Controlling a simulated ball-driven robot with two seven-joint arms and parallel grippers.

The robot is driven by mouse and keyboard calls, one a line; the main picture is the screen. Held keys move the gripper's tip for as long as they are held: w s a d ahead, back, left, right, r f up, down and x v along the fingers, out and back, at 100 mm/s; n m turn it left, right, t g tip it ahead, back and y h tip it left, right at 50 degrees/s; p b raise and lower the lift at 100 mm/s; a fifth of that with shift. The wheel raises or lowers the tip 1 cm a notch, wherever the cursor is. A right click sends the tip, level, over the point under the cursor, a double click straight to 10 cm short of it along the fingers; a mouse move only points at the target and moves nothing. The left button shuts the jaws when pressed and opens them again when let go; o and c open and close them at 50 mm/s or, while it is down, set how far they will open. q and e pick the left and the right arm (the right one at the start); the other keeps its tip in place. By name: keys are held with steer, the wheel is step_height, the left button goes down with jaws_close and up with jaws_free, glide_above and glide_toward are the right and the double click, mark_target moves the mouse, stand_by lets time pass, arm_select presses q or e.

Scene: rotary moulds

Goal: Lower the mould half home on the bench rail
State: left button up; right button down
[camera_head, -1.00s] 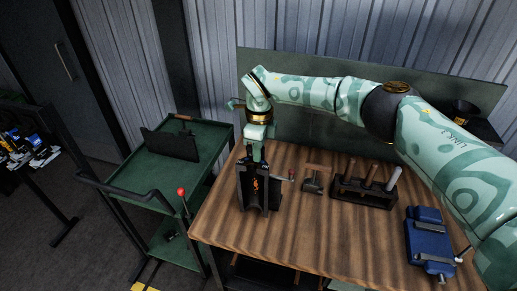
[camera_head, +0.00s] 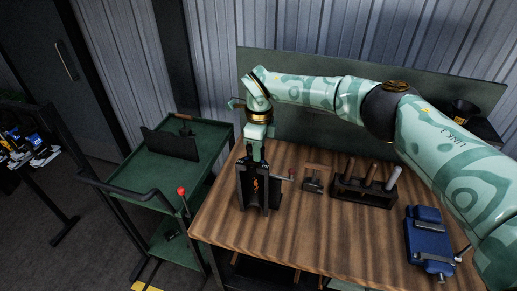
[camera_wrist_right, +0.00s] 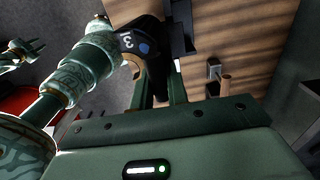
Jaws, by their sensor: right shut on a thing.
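My right gripper (camera_head: 256,153) points down at the back left of the wooden bench, shut on a dark mould half (camera_head: 247,183) by its top. In the wrist view the gripper's green fingers (camera_wrist_right: 157,92) reach away from the camera, close to a dark piece marked "3" (camera_wrist_right: 128,42).
A small metal block (camera_head: 313,180), a tool rack (camera_head: 365,188) and a blue vice (camera_head: 429,240) stand further right. A green trolley (camera_head: 150,184) carries a dark plate (camera_head: 172,144). The bench's front is clear.

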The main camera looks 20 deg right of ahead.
steer(key=shift+f+b, duration=0.45)
steer(key=shift+f, duration=0.1)
stand_by(0.6)
steer(key=shift+w, duration=0.1)
steer(key=c, duration=1.3)
jaws_free()
steer(key=shift+s+f, duration=0.15)
steer(key=shift+s, duration=0.1)
step_height(320, 180, up, 17)
steer(key=b, duration=0.1)
steer(key=shift+w+d+f, duration=0.15)
steer(key=shift+w+f, duration=0.05)
steer(key=shift+w, duration=0.05)
step_height(320, 180, up, 7)
steer(key=p, duration=0.9)
